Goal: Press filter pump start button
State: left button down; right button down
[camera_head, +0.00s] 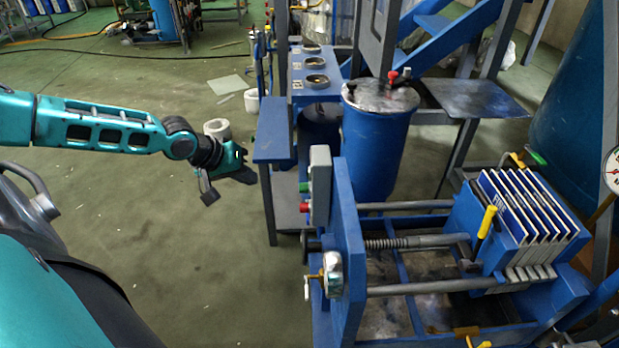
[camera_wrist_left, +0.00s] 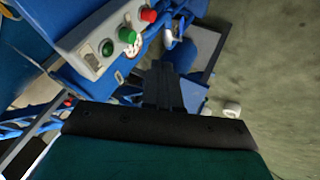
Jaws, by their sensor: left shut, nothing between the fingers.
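A grey control box (camera_head: 320,185) is mounted on the blue end plate of the filter press. A green button (camera_head: 304,187) sits above a red button (camera_head: 305,207) on its left face. My left gripper (camera_head: 247,176) is shut and empty, left of the box and apart from the buttons. Its closed fingers (camera_wrist_left: 164,82) also show in the left wrist view. My right gripper is out of view.
The filter press plates (camera_head: 525,220) are at the right. A blue table edge (camera_head: 271,130) is close to my left gripper. The floor at left is mostly clear.

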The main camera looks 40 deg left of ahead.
aim_at(305, 188)
pick_arm(q)
jog(key=shift+w+a+r, duration=0.4)
jog(key=shift+w+r, duration=0.1)
jog(key=shift+r, duration=0.05)
jog(key=shift+f, duration=0.1)
jog(key=w+d+f+b, duration=0.2)
jog(key=w+d+f, duration=0.2)
jog(key=w+f, duration=0.4)
jog(key=shift+w+d, duration=0.15)
jog(key=shift+d, duration=0.1)
jog(key=shift+r, duration=0.1)
